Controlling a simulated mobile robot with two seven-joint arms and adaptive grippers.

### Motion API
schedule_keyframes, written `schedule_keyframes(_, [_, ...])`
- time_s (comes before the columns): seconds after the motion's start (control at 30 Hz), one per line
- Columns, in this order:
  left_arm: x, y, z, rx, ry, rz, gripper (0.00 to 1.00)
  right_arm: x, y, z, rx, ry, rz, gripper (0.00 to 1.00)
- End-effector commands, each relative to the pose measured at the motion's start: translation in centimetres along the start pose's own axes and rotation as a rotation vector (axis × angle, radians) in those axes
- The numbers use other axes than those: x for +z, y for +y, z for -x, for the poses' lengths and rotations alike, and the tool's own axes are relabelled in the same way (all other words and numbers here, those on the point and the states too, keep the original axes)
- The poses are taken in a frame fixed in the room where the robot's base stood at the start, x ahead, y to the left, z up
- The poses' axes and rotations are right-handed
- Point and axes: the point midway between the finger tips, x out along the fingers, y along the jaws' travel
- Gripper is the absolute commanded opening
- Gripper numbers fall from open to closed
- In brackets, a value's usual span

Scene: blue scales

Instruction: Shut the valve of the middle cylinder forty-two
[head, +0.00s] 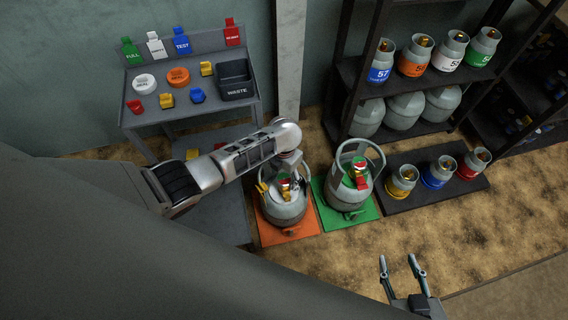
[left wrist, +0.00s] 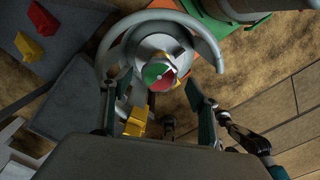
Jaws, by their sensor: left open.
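A grey cylinder with a round guard ring (head: 283,208) stands upright on an orange mat (head: 299,229). Its top carries a red and green disc (left wrist: 160,77) and a yellow part (left wrist: 136,122). My left gripper (head: 275,186) is over this cylinder's top; in the left wrist view its open fingers (left wrist: 156,112) stand either side of the yellow part, with nothing visibly clamped. A second ringed cylinder (head: 347,188) with a red and green top stands on a green mat (head: 368,212). I cannot read the number forty-two on any cylinder. My right gripper (head: 402,260) is open and empty, low at the right.
Small cylinders with yellow, blue and red bands stand on a low black platform (head: 415,197). A rack (head: 405,75) holds more cylinders behind. A grey bench (head: 190,112) at left carries tags, discs and a waste bin (head: 236,80). The floor at right front is clear.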

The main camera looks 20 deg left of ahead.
Motion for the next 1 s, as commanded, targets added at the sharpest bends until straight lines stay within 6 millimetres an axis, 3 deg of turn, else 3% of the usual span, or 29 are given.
schedule_keyframes(0.6, [0.0,0.1,9.4,0.003,-0.002,-0.001,0.60,0.1,-0.1,0.0,-0.001,-0.002,0.000,0.40])
schedule_keyframes(1.0, [-0.1,0.1,10.4,0.003,0.000,0.000,0.60,0.1,-0.1,0.0,-0.002,-0.002,0.000,0.40])
